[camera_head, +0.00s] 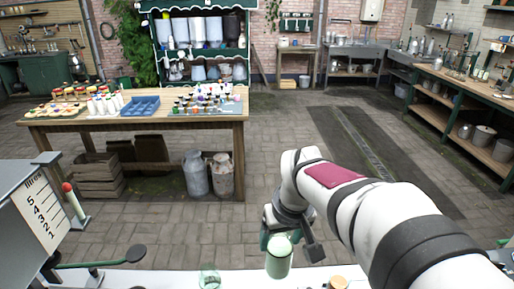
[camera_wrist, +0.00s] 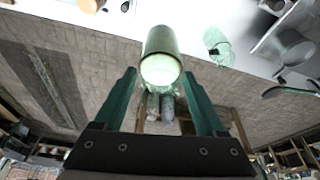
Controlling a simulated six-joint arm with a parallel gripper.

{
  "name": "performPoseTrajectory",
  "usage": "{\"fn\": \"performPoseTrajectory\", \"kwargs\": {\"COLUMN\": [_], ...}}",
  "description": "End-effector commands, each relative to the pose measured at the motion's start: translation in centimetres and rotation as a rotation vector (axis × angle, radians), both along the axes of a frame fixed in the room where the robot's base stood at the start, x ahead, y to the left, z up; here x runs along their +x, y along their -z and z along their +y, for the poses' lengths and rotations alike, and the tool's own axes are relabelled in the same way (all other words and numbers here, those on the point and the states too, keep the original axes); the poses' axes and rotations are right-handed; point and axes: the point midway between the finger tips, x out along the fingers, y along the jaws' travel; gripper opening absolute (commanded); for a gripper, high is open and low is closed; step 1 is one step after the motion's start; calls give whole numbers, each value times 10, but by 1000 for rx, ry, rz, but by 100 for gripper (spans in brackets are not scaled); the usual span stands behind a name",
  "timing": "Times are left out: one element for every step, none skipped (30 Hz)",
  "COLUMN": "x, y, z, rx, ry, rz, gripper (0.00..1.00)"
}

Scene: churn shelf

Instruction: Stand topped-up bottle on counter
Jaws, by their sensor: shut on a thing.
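My gripper (camera_head: 279,238) is shut on a pale green, milky-looking bottle (camera_head: 279,262) at the bottom centre of the head view. The bottle looks about upright, over or just beyond the far edge of the white counter (camera_head: 240,281). I cannot tell whether its base touches the counter. In the wrist view the bottle (camera_wrist: 162,45) shows between the two green fingers of my gripper (camera_wrist: 160,73), its round pale end towards the camera. The white counter (camera_wrist: 190,14) runs along the top there.
A clear greenish glass vessel (camera_head: 209,278) stands on the counter left of the bottle. A grey machine with a litre scale (camera_head: 38,213) and a lever (camera_head: 110,260) is at left. A round wooden piece (camera_head: 338,283) lies right. Open floor separates the counter from a laden wooden table (camera_head: 150,122).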

Motion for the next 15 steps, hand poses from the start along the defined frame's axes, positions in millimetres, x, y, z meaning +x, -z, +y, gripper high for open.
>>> {"fn": "performPoseTrajectory", "kwargs": {"x": [5, 8, 13, 17, 20, 25, 28, 32, 36, 38, 41, 44, 46, 48, 50], "y": [7, 12, 18, 23, 28, 36, 41, 47, 55, 61, 66, 73, 78, 82, 87], "z": [5, 8, 13, 17, 22, 27, 32, 37, 43, 48, 52, 58, 61, 64, 68], "rx": [0, 1, 0, -1, 0, -2, -1, -1, -2, -3, -3, -5, -4, -4, -7], "ry": [-24, -40, -66, -86, -106, -134, -155, -177, -204, -224, -242, -267, -281, -295, -311], "rz": [4, 5, 7, 6, 9, 9, 10, 10, 12, 11, 12, 10, 11, 12, 10], "gripper": [24, 24, 24, 24, 24, 24, 24, 24, 24, 24, 24, 24, 24, 24, 24]}}
